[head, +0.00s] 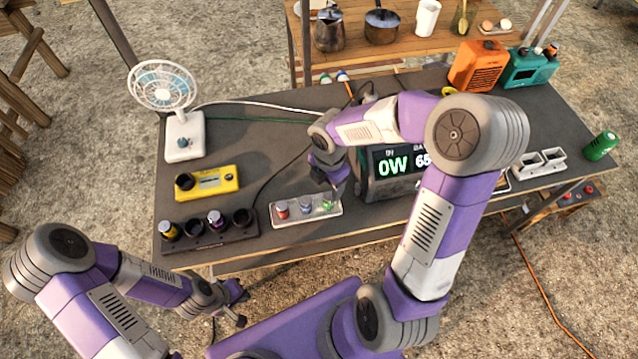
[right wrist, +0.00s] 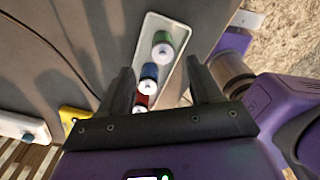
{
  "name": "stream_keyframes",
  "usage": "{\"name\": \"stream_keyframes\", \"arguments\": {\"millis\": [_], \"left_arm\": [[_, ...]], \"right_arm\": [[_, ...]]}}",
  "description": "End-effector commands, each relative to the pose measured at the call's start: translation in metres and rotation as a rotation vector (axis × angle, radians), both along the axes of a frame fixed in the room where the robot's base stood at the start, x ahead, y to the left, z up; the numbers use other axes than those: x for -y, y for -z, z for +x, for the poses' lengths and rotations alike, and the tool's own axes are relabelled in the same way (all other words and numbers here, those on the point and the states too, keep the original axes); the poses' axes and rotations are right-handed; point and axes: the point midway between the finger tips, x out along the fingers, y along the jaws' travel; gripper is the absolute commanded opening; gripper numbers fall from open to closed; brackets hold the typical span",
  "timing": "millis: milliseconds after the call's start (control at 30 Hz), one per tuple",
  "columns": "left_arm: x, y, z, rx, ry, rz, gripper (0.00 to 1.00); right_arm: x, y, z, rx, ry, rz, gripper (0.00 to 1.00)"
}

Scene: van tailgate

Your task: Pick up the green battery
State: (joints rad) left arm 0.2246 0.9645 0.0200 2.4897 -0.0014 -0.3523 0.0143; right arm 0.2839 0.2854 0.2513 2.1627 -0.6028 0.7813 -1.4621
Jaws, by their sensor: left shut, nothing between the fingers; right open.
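In the right wrist view the green battery (right wrist: 162,43) is at the far end of the tray, beyond the fingertips. A blue battery (right wrist: 149,72) and a red battery (right wrist: 140,99) stand in the same tray. My right gripper (head: 333,184) is open and above the tray; its fingers (right wrist: 162,78) are apart with nothing gripped. My left gripper (head: 240,306) is shut and empty, low in front of the table.
A black holder (head: 205,243) with several sockets and a yellow tester (head: 207,184) sit left of the tray. A power station (head: 375,187) stands close right of it. A white fan (head: 184,137) is at the back left. A green cylinder (head: 601,146) stands far right.

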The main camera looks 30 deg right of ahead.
Motion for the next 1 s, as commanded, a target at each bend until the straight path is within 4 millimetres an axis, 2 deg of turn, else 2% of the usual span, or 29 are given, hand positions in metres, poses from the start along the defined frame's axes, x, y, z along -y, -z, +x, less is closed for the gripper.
{"name": "stream_keyframes", "arguments": {"millis": [333, 600, 867, 1000], "left_arm": [[0.0, 0.017, -0.001, -0.002, 0.0, 0.0, 0.0], [0.0, 0.038, -0.001, -0.001, -0.001, 0.0, 0.0], [0.0, 0.037, -0.001, -0.001, 0.0, 0.0, 0.0], [0.0, 0.037, -0.001, -0.001, 0.0, 0.0, 0.0]], "right_arm": [[0.003, 0.031, -0.001, -0.003, -0.02, -0.01, 0.64], [0.002, 0.071, -0.003, -0.004, -0.019, -0.01, 0.64], [0.002, 0.072, -0.002, -0.001, -0.018, -0.009, 0.64], [0.002, 0.072, -0.002, -0.001, -0.018, -0.009, 0.43]]}}
